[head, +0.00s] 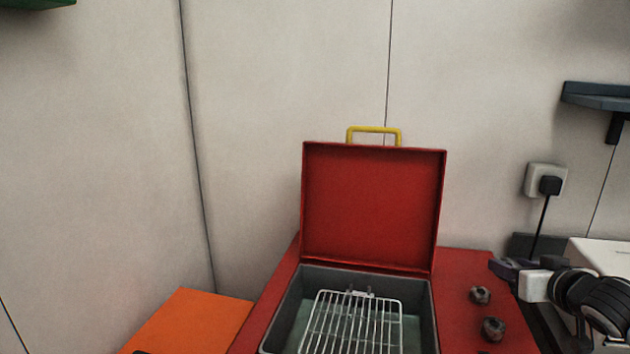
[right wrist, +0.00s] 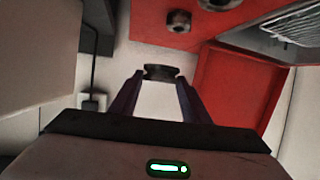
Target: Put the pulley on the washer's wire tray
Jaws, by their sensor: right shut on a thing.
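The red parts washer (head: 374,205) stands with its lid up. Inside its grey basin lies the white wire tray (head: 345,325), bare where it shows; the frame cuts off its near end. The tray also shows at the top right of the right wrist view (right wrist: 300,22). My right gripper (head: 498,265) is over the right side of the red washer top, right of the basin. In the right wrist view its dark fingers are shut on the small dark pulley (right wrist: 161,72) at their tips. The pulley is hard to make out in the head view. My left gripper is not in view.
Two small dark metal parts (head: 480,295) (head: 492,329) sit on the red top between the basin and my right gripper. An orange surface (head: 190,320) is left of the washer. A wall socket with a plug (head: 547,183) and a dark shelf (head: 598,97) are at right.

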